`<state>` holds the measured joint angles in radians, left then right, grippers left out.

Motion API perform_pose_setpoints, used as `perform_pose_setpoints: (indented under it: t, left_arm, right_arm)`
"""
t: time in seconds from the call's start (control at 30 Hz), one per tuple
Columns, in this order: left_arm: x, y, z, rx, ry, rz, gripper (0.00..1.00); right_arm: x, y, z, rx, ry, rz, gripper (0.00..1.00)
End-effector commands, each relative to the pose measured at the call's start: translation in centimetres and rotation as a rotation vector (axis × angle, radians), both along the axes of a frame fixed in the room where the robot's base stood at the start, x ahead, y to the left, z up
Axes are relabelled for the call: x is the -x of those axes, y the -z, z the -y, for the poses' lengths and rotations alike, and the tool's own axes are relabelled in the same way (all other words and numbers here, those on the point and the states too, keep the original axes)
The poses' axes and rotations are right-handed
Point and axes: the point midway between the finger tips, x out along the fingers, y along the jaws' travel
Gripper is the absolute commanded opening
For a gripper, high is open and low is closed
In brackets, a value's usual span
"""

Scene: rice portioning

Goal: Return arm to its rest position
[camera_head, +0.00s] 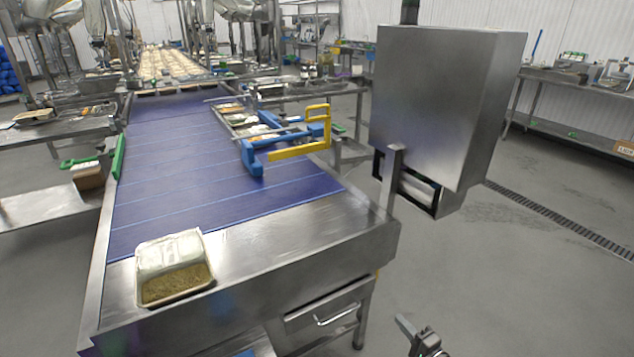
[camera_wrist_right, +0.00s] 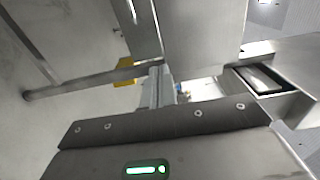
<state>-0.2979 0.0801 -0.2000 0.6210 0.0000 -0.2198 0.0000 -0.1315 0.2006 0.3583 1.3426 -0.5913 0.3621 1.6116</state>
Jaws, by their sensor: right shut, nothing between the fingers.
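My right gripper (camera_head: 418,338) shows at the bottom edge of the head view, right of the drawer and over the grey floor. It is apart from the table and holds nothing. In the right wrist view its shut fingers (camera_wrist_right: 160,86) point up the picture, beyond the dark gripper body. The left gripper is in neither view. A two-part tray (camera_head: 200,236) sits on the steel end of the conveyor table, with something white in its far part and brown-green grain in its near part.
The blue conveyor belt (camera_head: 170,160) runs away behind the tray. A blue and yellow bracket (camera_head: 250,158) stands at its right edge. A large steel box (camera_head: 435,105) hangs at the right. A drawer (camera_head: 325,310) is under the table. The floor at lower right is clear.

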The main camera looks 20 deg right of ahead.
Motion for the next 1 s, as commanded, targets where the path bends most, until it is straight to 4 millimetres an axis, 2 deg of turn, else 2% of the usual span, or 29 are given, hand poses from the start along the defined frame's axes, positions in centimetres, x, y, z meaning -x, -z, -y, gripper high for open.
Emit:
perform_pose_setpoints:
  t: [0.13,0.23,0.27,0.37,0.4,0.47,0.5,0.57,0.6,0.67,0.7,0.83,0.9,1.0]
  left_arm:
    - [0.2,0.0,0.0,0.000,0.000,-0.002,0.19]
    - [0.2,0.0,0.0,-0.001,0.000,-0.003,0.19]
    - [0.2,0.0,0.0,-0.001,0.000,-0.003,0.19]
    - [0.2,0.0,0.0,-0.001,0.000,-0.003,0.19]
    - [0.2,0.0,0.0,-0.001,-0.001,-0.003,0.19]
    - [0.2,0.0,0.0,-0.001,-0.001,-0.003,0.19]
    - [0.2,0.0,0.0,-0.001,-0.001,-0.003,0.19]
    - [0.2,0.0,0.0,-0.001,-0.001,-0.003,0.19]
    - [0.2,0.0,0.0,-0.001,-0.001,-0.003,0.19]
    - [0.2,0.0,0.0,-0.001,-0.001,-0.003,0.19]
    - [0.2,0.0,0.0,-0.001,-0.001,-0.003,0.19]
    - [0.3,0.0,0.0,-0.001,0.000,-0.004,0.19]
    - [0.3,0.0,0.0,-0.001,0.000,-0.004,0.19]
    - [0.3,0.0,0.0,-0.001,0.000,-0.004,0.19]
  right_arm:
    - [0.0,0.2,0.0,0.072,0.001,0.008,0.00]
    - [0.0,1.6,0.8,0.260,0.023,-0.011,0.00]
    - [0.2,2.8,1.2,0.338,0.031,-0.035,0.00]
    - [1.9,9.2,1.2,0.639,0.007,-0.174,0.00]
    - [3.4,12.4,0.7,0.759,-0.030,-0.244,0.00]
    - [5.9,16.7,0.0,0.912,-0.102,-0.337,0.00]
    - [7.7,19.3,-0.6,1.002,-0.160,-0.396,0.00]
    - [11.0,23.0,-1.7,1.122,-0.261,-0.477,0.00]
    - [13.4,25.2,-2.3,1.193,-0.334,-0.527,0.00]
    - [17.1,28.2,-3.3,1.287,-0.453,-0.594,0.00]
    - [19.8,30.0,-4.0,1.344,-0.537,-0.635,0.00]
    - [28.7,34.3,-6.0,1.469,-0.803,-0.741,0.00]
    - [33.0,35.8,-6.9,1.501,-0.921,-0.785,0.00]
    - [38.0,36.9,-8.1,1.508,-1.033,-0.833,0.00]
